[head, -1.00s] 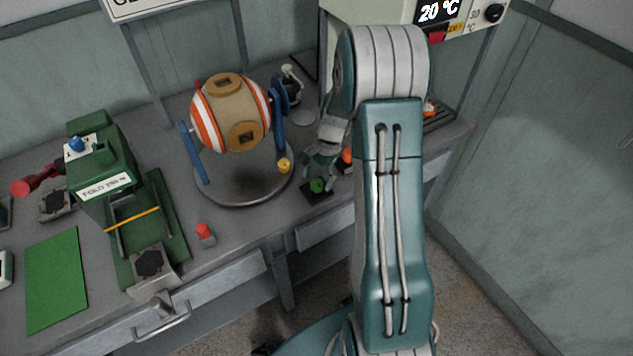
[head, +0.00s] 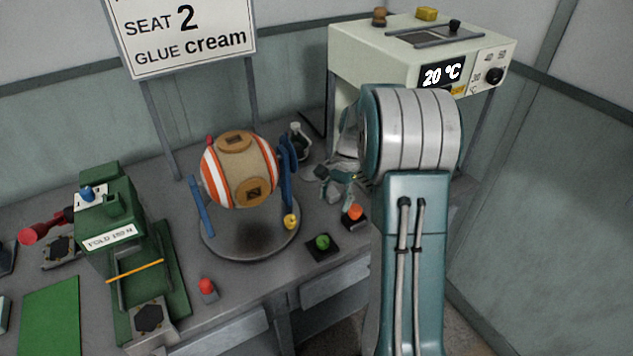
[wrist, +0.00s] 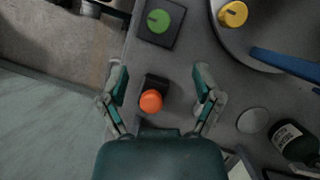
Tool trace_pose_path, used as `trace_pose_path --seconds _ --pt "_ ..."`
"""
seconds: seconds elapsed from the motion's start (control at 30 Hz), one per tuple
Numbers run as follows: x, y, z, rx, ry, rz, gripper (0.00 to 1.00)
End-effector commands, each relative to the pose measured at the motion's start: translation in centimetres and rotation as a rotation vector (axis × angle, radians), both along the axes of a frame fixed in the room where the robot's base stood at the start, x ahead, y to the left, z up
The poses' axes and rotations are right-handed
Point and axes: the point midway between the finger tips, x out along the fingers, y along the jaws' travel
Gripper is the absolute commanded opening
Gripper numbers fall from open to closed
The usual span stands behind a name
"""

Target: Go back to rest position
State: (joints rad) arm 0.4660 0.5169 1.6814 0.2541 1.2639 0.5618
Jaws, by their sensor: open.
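My gripper (head: 345,187) is open and empty in the head view, partly hidden by my own arm. In the wrist view my gripper (wrist: 160,84) has its two fingers spread wide. An orange knob (wrist: 151,100) on a small dark base shows between the fingers and below them, and nothing is held. The same orange knob (head: 353,211) sits on the bench just below my gripper in the head view. A green button (head: 322,242) on a black plate lies to its left and nearer. It also shows in the wrist view (wrist: 158,21).
A striped ball (head: 238,170) hangs in a blue-armed stand on a round plate. A green press (head: 112,225) stands at left. A pale oven (head: 400,50) reading 20 °C stands behind my arm. A dark bottle (wrist: 292,143) is at right in the wrist view. Floor is clear right.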

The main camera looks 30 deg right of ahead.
Motion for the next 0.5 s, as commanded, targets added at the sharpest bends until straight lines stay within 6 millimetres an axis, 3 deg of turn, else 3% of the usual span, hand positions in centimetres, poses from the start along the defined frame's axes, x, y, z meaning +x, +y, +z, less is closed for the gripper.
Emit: trace_pose_path --seconds 0.27,0.5 --pt "-0.2 0.6 0.9 -0.013 -0.021 0.025 0.82" --pt "-2.6 4.8 6.7 -0.100 -0.163 0.214 0.82"
